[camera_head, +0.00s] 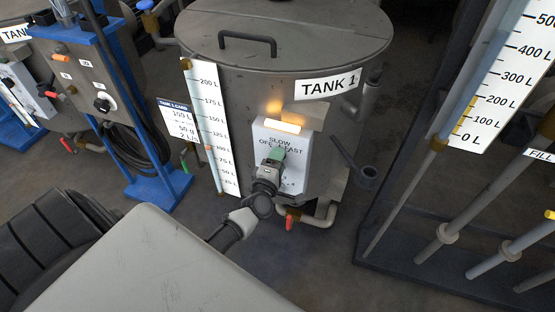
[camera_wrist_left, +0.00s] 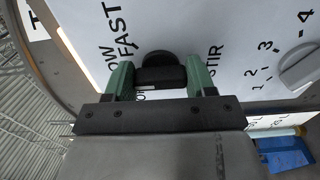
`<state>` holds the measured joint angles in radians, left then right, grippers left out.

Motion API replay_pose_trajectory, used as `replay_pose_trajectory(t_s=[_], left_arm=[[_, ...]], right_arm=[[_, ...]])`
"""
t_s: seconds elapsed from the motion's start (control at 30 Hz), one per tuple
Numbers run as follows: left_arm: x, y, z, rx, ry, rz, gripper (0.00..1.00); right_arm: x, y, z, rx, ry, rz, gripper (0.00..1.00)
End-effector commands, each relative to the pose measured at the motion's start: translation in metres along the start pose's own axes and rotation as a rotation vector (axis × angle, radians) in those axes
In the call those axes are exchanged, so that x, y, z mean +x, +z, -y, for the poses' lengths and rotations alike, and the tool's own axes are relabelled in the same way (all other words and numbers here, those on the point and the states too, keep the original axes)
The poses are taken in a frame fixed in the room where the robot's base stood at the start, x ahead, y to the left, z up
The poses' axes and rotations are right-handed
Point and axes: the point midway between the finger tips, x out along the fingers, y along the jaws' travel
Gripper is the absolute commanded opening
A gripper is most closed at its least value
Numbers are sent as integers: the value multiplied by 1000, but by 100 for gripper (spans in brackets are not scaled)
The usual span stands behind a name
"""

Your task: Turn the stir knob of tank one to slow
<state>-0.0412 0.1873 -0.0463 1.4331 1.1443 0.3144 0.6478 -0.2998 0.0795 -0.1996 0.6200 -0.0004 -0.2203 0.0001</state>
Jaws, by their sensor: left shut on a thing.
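Tank one (camera_head: 225,95) is a grey round tank with a lid and a "TANK 1" label. Its white control panel (camera_head: 297,150) bears the words OFF, SLOW and FAST. The black stir knob (camera_wrist_left: 158,58) sits on this panel beside the word STIR in the left wrist view. My left gripper (camera_head: 277,153) is at the panel in the head view. In the left wrist view its green fingers (camera_wrist_left: 160,76) are on both sides of the knob, shut on it. The gripper hides part of the dial, and I cannot tell which setting the knob points to.
A grey dial (camera_wrist_left: 300,67) numbered 1 to 4 is on the same panel. An amber lamp (camera_head: 283,125) glows above the lettering. A level scale (camera_head: 208,125) stands left of the panel. A black lever (camera_head: 352,160) and pipes are at the right, a blue stand (camera_head: 158,188) at the left.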

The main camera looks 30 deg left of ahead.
Motion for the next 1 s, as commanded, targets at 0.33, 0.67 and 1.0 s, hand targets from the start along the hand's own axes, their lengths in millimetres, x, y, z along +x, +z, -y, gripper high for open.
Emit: replay_pose_trajectory(t_s=[0.33,0.67,1.0], left_arm=[[-1,1,2,10,-3,1,32],[0,0,1,9,-2,0,81],[-10,0,1,9,-2,0,81]], right_arm=[[0,0,0,0,0,0,100],[0,0,0,0,0,0,100],[-2,0,0,0,0,-1,100]])
